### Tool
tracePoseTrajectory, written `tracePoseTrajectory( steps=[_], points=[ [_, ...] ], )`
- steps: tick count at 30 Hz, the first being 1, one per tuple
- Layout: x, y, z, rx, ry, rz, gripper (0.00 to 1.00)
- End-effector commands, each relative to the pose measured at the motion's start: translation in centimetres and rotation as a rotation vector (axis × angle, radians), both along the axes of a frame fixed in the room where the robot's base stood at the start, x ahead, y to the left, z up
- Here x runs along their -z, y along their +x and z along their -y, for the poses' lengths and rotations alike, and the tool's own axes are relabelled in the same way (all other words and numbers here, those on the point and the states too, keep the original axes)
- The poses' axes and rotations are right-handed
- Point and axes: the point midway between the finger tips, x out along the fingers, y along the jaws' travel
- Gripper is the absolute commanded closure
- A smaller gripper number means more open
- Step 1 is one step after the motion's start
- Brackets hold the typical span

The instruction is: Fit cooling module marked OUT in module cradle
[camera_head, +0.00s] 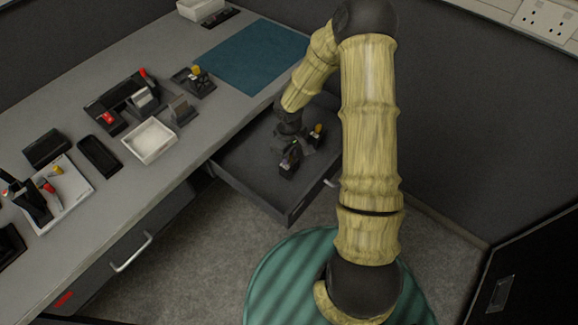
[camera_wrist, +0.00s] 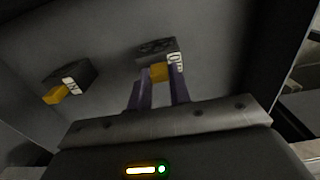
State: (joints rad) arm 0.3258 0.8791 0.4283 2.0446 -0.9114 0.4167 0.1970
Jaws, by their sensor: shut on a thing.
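In the wrist view my gripper (camera_wrist: 161,82) is shut on the yellow grip of a dark block-shaped module (camera_wrist: 155,47). Its white label is seen at an angle and seems to read OUT. A second dark module (camera_wrist: 77,74) with a yellow grip lies to its left, its label seeming to read IN. In the head view my gripper is down inside the open drawer (camera_head: 250,181), partly hidden by my arm. I cannot tell whether the held module touches the drawer floor. I cannot tell for sure which holder on the bench is the module cradle.
The grey bench (camera_head: 235,108) holds a black holder with a yellow part (camera_head: 195,72), a rack with red parts (camera_head: 120,98), a white bin (camera_head: 150,142), a black tray (camera_head: 99,156) and a white tray with tools (camera_head: 70,205). A blue mat (camera_head: 250,55) lies clear behind the drawer.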

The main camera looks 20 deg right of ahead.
Motion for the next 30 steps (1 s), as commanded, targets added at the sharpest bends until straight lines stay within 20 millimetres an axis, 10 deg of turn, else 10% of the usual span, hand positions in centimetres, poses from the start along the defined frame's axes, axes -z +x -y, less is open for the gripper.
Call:
tracePoseTrajectory(
  steps=[30],
  points=[
    [-4.2,0.0,0.0,0.0,0.001,0.001,1.0]
  ],
)
